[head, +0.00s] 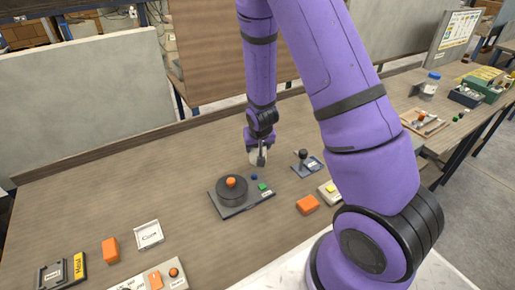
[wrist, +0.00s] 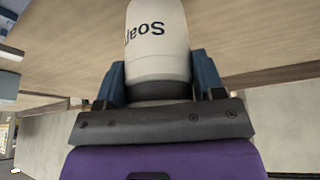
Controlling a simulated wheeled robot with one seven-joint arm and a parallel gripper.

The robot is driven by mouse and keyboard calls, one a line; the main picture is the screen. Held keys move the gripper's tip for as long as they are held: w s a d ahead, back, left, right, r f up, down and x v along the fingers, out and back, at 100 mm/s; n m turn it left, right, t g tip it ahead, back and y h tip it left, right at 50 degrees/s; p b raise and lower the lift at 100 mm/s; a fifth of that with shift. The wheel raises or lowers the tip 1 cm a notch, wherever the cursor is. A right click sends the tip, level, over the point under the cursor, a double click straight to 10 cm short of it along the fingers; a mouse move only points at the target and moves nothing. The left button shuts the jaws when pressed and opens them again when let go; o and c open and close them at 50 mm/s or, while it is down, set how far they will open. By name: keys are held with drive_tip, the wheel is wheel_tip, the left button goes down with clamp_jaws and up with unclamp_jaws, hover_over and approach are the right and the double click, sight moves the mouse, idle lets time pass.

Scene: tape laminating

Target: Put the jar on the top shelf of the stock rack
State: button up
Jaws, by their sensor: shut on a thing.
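My gripper (head: 258,158) is over the middle of the table, at the end of my purple arm. In the wrist view, my gripper (wrist: 158,85) is shut on a cream container (wrist: 157,50) with "Soap" printed on it, upside down in the picture. The container sits between the two blue-grey fingers, with a dark band at the gripper end. In the head view it is small and partly hidden by the fingers. A white jar (head: 430,87) with a blue lid stands at the far right of the table. I cannot make out a stock rack.
A dark round device with an orange knob (head: 231,182) stands just left of my gripper. A small lever device (head: 304,160) is to its right. Orange blocks (head: 111,250) and a clear card (head: 149,235) lie left. A grey panel (head: 80,100) stands behind the table.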

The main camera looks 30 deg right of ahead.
drive_tip(key=shift+f, duration=0.6)
drive_tip(key=shift+f, duration=0.1)
drive_tip(key=o, duration=1.1)
drive_tip(key=shift+c, duration=0.2)
